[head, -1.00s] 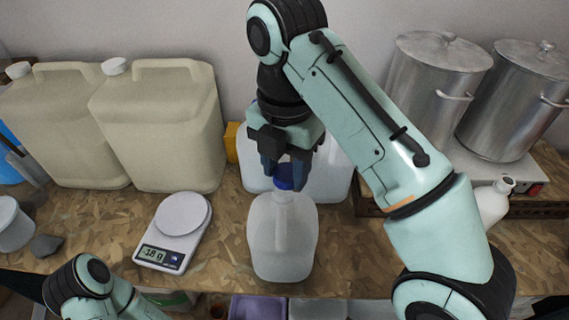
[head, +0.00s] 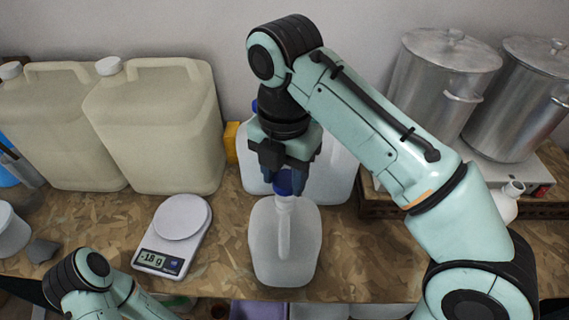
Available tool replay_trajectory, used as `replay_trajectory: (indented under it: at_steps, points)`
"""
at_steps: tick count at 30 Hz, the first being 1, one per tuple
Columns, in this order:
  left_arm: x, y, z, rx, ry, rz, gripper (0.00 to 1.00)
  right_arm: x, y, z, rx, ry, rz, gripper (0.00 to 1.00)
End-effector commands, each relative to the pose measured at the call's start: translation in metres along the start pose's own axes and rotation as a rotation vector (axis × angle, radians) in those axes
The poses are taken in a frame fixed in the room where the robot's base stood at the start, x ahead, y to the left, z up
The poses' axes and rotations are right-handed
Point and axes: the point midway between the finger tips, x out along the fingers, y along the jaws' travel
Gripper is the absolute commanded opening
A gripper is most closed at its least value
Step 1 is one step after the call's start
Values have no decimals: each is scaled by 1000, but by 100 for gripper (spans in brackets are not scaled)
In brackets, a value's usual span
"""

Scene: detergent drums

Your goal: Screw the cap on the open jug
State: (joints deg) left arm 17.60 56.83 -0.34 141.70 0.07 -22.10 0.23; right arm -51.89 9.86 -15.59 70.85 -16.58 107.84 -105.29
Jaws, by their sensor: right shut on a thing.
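A translucent white jug (head: 268,245) stands upright on the worktop near its front edge. A blue cap (head: 290,183) sits at the top of its neck. My right gripper (head: 288,180) points down from above and is shut on the cap. Its fingers partly hide the cap, so I cannot tell how far it is threaded. Behind the gripper stands a larger translucent jug (head: 336,165), partly covered by my arm, with a bit of blue at its top. My left arm shows at the lower left; its gripper is out of view.
Two cream canisters (head: 158,125) stand at the back left. A white scale (head: 178,225) lies left of the jug. Steel pots (head: 440,80) stand at the back right, with a small white bottle (head: 506,203) in front. The worktop right of the jug is clear.

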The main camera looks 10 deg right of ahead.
Motion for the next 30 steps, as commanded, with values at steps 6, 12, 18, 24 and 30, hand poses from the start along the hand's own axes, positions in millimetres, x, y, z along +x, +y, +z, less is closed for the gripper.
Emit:
replay_trajectory:
  at_steps: [6,12,18,24,30]
  points:
    - [6,-5,7,-3,-9,-3,43,12,0,-1,0,2,-1,18]
    - [6,-5,7,-3,-8,-3,43,15,0,0,1,1,0,18]
    - [5,-4,6,-3,-7,-3,43,17,0,0,0,0,0,18]
    - [5,-4,6,-3,-7,-3,43,18,0,0,0,0,0,18]
    - [5,-4,6,-3,-8,-3,43,18,0,0,0,0,0,18]
